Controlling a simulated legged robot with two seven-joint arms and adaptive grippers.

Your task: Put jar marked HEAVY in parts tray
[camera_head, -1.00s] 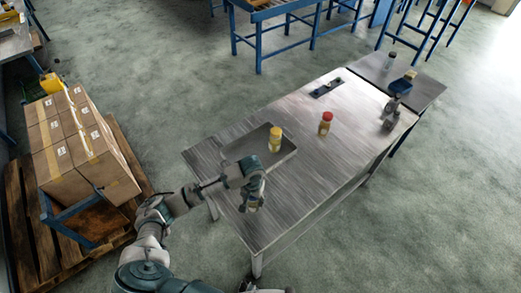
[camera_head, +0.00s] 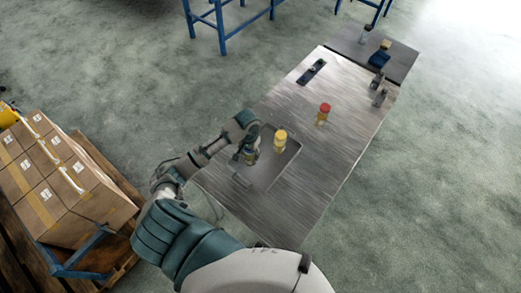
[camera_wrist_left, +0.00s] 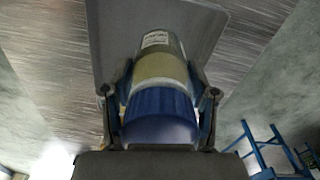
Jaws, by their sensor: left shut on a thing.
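My left gripper (camera_head: 249,148) is shut on a jar with a blue lid (camera_wrist_left: 158,115). In the left wrist view the jar lies between both fingers, lid towards the camera; its pale label is too small to read. In the head view, the gripper and jar are at the left part of the grey parts tray (camera_head: 292,157). Whether the jar touches the tray floor I cannot tell. A yellow-lidded jar (camera_head: 280,140) stands upright in the tray, just right of the gripper. The tray also shows behind the held jar in the left wrist view (camera_wrist_left: 205,25). My right gripper is not in view.
A red-lidded jar (camera_head: 323,114) stands on the metal table (camera_head: 300,205) beyond the tray. A dark flat holder (camera_head: 311,72) and a grey device (camera_head: 378,92) are further back. A dark side table (camera_head: 400,62) carries small items. Boxes (camera_head: 60,185) stand on a pallet at left.

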